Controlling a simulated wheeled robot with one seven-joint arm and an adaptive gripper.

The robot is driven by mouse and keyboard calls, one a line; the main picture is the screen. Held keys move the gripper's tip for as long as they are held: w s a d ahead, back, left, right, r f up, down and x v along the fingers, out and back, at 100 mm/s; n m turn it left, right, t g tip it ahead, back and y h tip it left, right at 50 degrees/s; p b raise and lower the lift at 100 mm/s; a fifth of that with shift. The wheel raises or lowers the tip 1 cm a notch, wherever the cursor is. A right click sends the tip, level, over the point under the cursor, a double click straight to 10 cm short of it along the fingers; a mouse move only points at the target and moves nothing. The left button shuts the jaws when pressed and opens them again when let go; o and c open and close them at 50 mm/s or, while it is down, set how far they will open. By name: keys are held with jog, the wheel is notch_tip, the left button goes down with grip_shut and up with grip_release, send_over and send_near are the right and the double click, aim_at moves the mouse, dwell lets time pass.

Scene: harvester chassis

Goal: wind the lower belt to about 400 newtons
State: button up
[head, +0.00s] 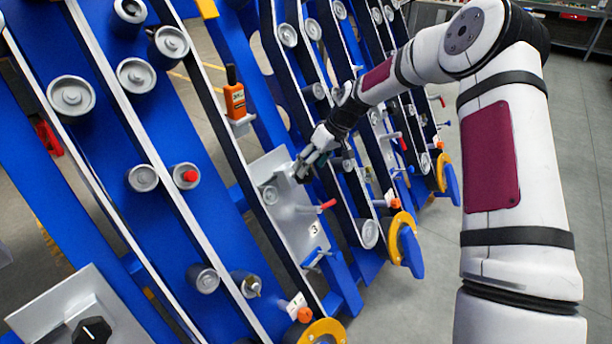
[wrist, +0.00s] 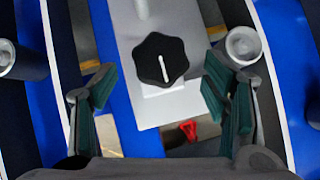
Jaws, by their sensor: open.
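In the wrist view a black lobed knob (wrist: 161,60) with a white line is on a grey plate (wrist: 190,100). The line is nearly upright, its top leaning slightly left. My gripper (wrist: 158,82) is open, its green-padded fingers on either side of the knob and apart from it. Several black belts with white edges run over rollers; I cannot tell which is the lower one.
A red-handled pin (head: 326,206) and a blue lever (head: 315,258) stick out of the plate. Another black knob (head: 92,331) is on a grey plate at lower left. Rollers (head: 135,76) stand out from the blue frame. The floor at right is clear.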

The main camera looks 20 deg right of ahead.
jog(key=shift+x, duration=2.2)
jog(key=c, duration=1.2)
